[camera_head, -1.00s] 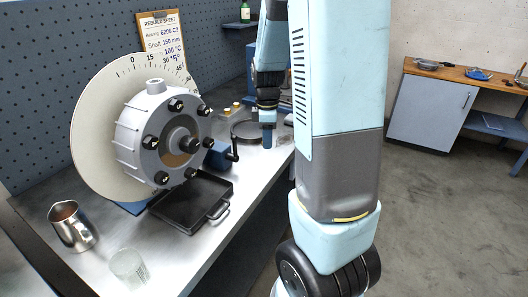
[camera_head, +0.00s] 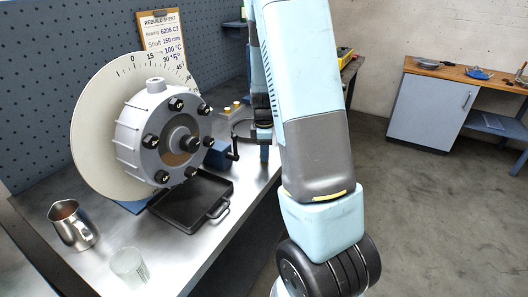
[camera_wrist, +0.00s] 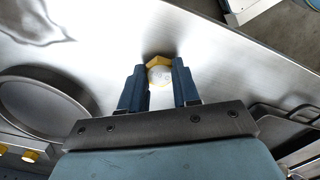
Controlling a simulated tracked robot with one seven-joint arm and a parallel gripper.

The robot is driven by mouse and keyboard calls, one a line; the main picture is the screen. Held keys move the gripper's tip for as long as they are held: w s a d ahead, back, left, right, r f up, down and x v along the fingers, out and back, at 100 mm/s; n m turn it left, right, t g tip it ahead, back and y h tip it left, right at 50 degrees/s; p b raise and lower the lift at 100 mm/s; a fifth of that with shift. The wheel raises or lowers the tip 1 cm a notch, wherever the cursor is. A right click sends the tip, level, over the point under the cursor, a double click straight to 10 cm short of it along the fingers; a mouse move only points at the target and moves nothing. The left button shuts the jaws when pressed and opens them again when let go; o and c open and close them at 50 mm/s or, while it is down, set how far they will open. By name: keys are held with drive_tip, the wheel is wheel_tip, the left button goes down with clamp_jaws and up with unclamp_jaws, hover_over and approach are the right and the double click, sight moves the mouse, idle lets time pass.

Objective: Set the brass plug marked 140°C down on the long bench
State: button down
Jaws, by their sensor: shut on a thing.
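My gripper (camera_wrist: 160,82) is shut on a brass plug (camera_wrist: 158,60), a yellow hexagonal piece with a pale round face, between its two blue fingers. No marking on the plug can be read. The long bench (camera_wrist: 120,35) spreads as bright bare metal beneath and around the plug. In the head view my gripper (camera_head: 264,152) is low over the far right part of the long bench (camera_head: 235,222), near its edge, partly behind my arm. The plug cannot be made out there. I cannot tell whether it touches the bench.
A round pan (camera_wrist: 45,118) lies left of my gripper in the wrist view, with yellow pieces (camera_wrist: 30,156) beyond it. In the head view the rotor housing (camera_head: 160,140), black tray (camera_head: 190,200), metal jug (camera_head: 72,225) and glass (camera_head: 128,266) stand on the bench.

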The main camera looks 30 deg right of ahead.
drive_tip(key=shift+f, duration=0.25)
drive_tip(key=c, duration=0.8)
unclamp_jaws()
wheel_tip(320, 180, up, 12)
drive_tip(key=s+a+r+m+t, duration=0.3)
drive_tip(key=s+a+r+m, duration=0.35)
drive_tip(key=s+r, duration=0.4)
drive_tip(key=shift+s+a+r+m+t, duration=0.45)
drive_tip(key=shift+s+a+r+m, duration=0.55)
drive_tip(key=shift+s, duration=1.2)
drive_tip(key=shift+s+a+r+m+t, duration=0.4)
drive_tip(key=shift+s+a+r+m, duration=0.55)
drive_tip(key=shift+s, duration=1.25)
drive_tip(key=shift+s+a+r+m+t, duration=0.45)
drive_tip(key=shift+s+a+r+m, duration=0.5)
drive_tip(key=shift+s, duration=1.25)
drive_tip(key=shift+a+f, duration=0.2)
